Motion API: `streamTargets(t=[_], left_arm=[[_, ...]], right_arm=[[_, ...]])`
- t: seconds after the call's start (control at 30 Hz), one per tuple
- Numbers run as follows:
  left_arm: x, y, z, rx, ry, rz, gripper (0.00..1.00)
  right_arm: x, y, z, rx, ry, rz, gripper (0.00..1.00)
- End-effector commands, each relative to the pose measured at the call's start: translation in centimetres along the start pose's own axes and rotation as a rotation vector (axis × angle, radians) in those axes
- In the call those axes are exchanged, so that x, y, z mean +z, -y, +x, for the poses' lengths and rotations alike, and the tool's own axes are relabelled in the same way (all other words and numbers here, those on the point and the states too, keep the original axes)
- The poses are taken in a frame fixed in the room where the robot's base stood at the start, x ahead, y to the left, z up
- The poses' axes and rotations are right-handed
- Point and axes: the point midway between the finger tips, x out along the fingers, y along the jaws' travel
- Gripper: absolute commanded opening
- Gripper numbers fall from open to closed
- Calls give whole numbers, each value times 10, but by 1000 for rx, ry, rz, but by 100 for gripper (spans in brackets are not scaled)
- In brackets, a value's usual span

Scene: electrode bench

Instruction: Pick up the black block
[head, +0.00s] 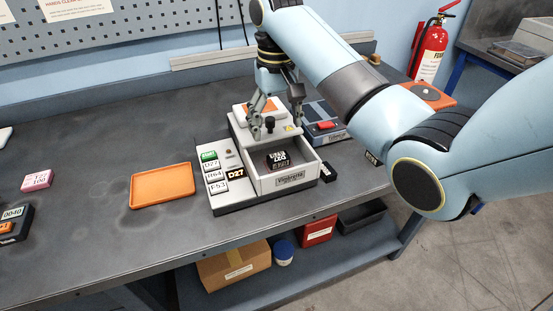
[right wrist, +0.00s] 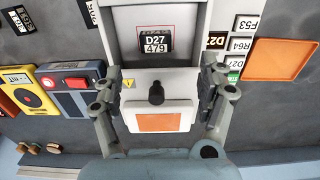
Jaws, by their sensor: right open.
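A black block (head: 278,159) with white lettering lies inside the open, pale bay of a grey-white device (head: 285,185). In the right wrist view the black block (right wrist: 155,46) reads "D27 479" and sits near the top. My right gripper (head: 276,128) points down over the rear of the device, behind the block, and is open and empty. In the right wrist view its fingers (right wrist: 164,80) stand either side of a black knob (right wrist: 156,93), with the block beyond the fingertips. My left gripper is not in view.
Label tiles (head: 214,176) sit left of the bay, and a small black piece (head: 329,173) lies at its right. An orange tray (head: 162,186) is left of the device. A dark device with a red button (head: 326,126) stands behind right. Bench left of the orange tray is partly clear.

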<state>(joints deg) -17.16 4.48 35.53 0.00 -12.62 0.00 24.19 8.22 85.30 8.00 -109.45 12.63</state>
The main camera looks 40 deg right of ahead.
Motion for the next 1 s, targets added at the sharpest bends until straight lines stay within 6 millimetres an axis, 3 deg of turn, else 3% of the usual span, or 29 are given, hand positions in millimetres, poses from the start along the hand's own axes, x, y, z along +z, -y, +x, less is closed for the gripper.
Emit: streamTargets(t=[0.2, 0.43, 0.7, 1.0], left_arm=[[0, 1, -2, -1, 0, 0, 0], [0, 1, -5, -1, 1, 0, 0], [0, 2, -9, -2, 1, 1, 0], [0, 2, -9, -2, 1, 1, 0]], right_arm=[[1, -1, 37, 1, 4, 0, 75], [2, -2, 58, 2, 4, 0, 75], [2, -6, 96, 1, 2, -1, 75], [2, -6, 100, 1, 0, -1, 72]])
